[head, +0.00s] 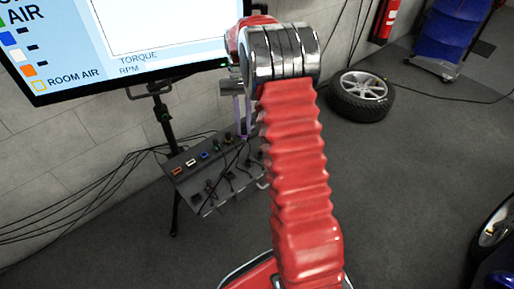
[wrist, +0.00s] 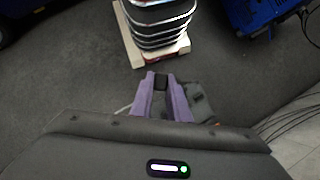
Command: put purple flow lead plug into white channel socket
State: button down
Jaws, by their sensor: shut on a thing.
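The dark panel (head: 207,207) stands below the screen in the head view, with a row of coloured sockets along its top. The white socket (head: 191,162) lies between an orange and a blue one and looks empty. My gripper (head: 242,133) has pale purple fingers pointing down over the panel's right part. In the wrist view my gripper (wrist: 160,82) is shut on a small dark piece (wrist: 160,84), apparently the plug. Its purple marking cannot be made out, and my arm partly hides the panel's right end.
Several dark plugs with black leads lie on the panel's lower part. A screen (head: 140,35) on a stand (head: 162,110) rises behind it. Cables run along the wall at left. A wheel (head: 362,95) lies on the floor at right.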

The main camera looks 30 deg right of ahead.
jog(key=w+a+r+n+h, duration=0.1)
jog(key=w+a+r+n, duration=0.1)
jog(key=a, duration=0.5)
jog(key=w+a+r+n+h, duration=0.1)
jog(key=w+a+r+n, duration=0.2)
jog(key=a+r, duration=0.3)
jog(key=w+a, duration=0.1)
jog(key=a, duration=0.1)
jog(key=shift+a+r+g, duration=0.3)
jog(key=shift+r, duration=0.05)
jog(key=shift+w, duration=0.1)
